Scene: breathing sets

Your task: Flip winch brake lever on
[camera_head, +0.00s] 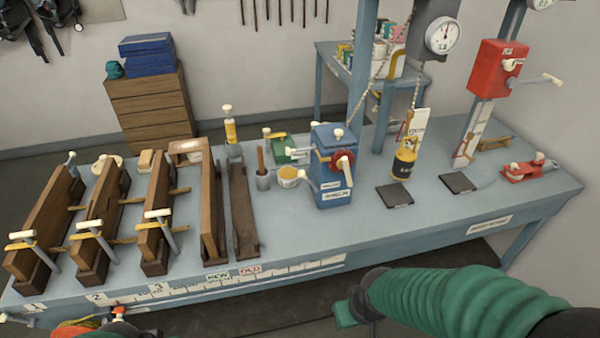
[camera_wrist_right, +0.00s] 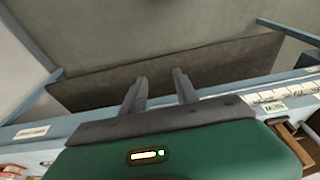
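A blue winch-like box (camera_head: 328,178) stands upright near the middle of the bench. It has a red round part (camera_head: 342,160) and pale-tipped handles on its front and side; which one is the brake lever I cannot tell. A red box (camera_head: 497,68) with a crank handle (camera_head: 545,80) is on the right post. My right gripper (camera_wrist_right: 157,84) is open and empty, its two fingers apart over the floor in the wrist view. In the head view my right arm's end (camera_head: 347,312) is in front of the bench, well below the blue box. Only a bit of my left arm shows at bottom left; its fingers are hidden.
The bench (camera_head: 300,240) holds several wooden troughs with clamps (camera_head: 160,225) on the left. A dial gauge (camera_head: 441,36) hangs above a yellow-black weight (camera_head: 404,162). Dark pads (camera_head: 394,196) lie on the right. The bench front between the blue box and my right arm is clear.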

